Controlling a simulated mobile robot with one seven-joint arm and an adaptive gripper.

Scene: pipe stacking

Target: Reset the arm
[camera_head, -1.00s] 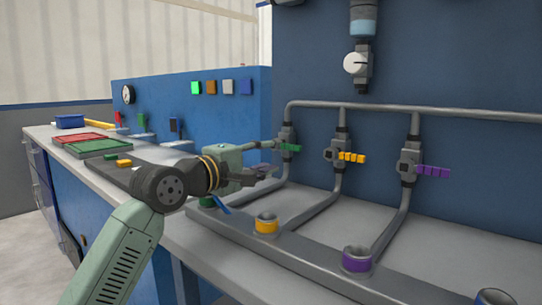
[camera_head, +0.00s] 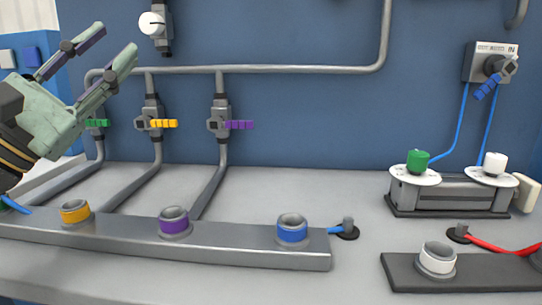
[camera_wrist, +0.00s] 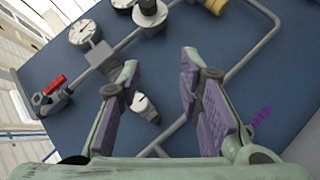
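My gripper (camera_head: 102,56) is raised at the upper left of the head view, in front of the blue wall and above the bench. Its two fingers are spread wide and nothing is between them. The wrist view also shows the open gripper (camera_wrist: 158,85), with purple pads facing each other and the blue panel with pipes behind. My arm below the wrist is cut off at the left edge of the head view.
Green (camera_head: 98,123), yellow (camera_head: 165,124) and purple (camera_head: 240,125) valve handles sit on wall pipes. Yellow (camera_head: 75,212), purple (camera_head: 174,221) and blue (camera_head: 292,229) sockets line a grey rail. A two-knob unit (camera_head: 450,194) stands at right.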

